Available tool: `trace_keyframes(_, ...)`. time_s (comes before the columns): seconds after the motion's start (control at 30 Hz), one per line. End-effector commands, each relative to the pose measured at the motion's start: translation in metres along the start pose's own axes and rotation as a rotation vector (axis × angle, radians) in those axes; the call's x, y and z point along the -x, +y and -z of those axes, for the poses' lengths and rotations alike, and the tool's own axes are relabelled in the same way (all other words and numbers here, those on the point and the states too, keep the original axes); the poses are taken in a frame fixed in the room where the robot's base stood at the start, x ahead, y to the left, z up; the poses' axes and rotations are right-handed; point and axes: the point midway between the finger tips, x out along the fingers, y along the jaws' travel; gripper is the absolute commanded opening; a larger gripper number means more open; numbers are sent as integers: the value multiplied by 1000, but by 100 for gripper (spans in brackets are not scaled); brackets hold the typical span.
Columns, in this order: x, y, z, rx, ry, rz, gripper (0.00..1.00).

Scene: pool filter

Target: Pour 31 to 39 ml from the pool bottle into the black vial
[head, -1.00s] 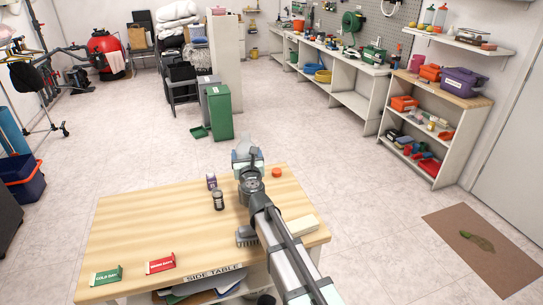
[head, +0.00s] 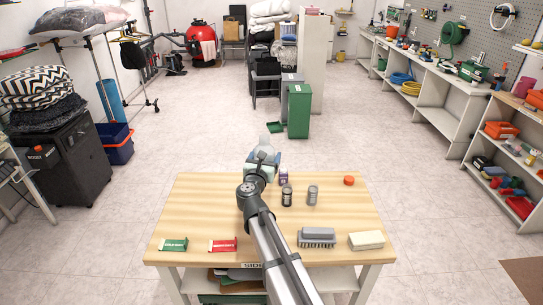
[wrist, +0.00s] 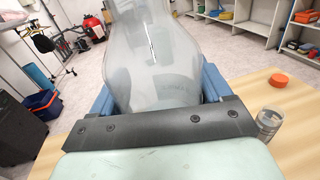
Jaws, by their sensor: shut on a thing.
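My gripper (head: 263,160) is shut on a translucent, greyish bottle (head: 274,128), taken to be the pool bottle. In the wrist view the clear bottle (wrist: 150,60) fills the space between the blue fingers (wrist: 160,100). I cannot make out its liquid level. The gripper is above the table's far edge, left of the small vials. A dark vial (head: 287,196), likely the black vial, stands upright on the table. A similar, greyer vial (head: 312,195) stands to its right. A small clear vessel (wrist: 269,123) shows at the wrist view's right.
The wooden table (head: 200,210) also holds a purple item (head: 283,175), an orange cap (head: 349,181), a brush (head: 317,236), a pale block (head: 367,240), and green (head: 173,244) and red (head: 223,245) cards. A green bin (head: 299,110) stands beyond it.

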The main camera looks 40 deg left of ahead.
Motion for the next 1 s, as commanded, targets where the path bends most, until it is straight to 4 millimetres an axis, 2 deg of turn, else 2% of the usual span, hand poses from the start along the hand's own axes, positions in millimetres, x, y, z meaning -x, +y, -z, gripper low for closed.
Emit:
trace_keyframes(0.4,2,7,50,-137,38,-1,37)
trace_keyframes(0.7,3,10,78,-216,60,-1,37)
trace_keyframes(1.0,6,24,83,-578,155,-1,37)
